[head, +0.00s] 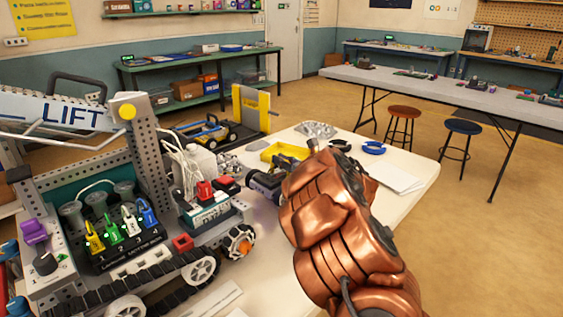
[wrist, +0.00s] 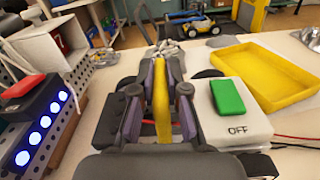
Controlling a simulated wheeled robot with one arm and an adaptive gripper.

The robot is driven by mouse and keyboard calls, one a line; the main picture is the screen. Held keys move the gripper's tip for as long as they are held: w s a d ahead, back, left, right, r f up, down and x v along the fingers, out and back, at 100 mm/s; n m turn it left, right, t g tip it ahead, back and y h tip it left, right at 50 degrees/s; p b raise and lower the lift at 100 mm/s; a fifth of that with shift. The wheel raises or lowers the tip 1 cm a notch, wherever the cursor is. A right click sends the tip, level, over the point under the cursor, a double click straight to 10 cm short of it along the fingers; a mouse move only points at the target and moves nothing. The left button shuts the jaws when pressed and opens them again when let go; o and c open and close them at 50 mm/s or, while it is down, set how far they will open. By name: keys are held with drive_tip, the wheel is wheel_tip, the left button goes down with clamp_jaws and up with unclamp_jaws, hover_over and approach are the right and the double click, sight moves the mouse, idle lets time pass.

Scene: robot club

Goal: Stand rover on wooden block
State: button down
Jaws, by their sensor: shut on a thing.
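A small blue and yellow wheeled vehicle (head: 205,132) stands at the back, left of a yellow upright frame. It also shows at the top of the wrist view (wrist: 195,22), apart from my gripper. A large tracked machine with a LIFT arm (head: 165,265) fills the left. I cannot make out a wooden block.
A yellow tray (head: 284,153) lies beyond my gripper. A box with a green switch marked OFF (wrist: 232,122) is close on the right in the wrist view. Blue lights (wrist: 45,125) line a unit at left. White paper (head: 390,177) lies at the table's right edge.

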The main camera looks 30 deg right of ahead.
drive_tip(key=shift+f+b, duration=0.15)
drive_tip(key=shift+b, duration=0.3)
drive_tip(key=c, duration=1.2)
unclamp_jaws()
drive_tip(key=shift+f, duration=0.1)
drive_tip(key=r+p, duration=0.1)
drive_tip(key=p, duration=0.2)
drive_tip(key=shift+r, duration=0.4)
drive_tip(key=v, duration=0.4)
drive_tip(key=b+v, duration=0.1)
drive_tip(key=v, duration=0.7)
drive_tip(key=shift+f+b, duration=0.35)
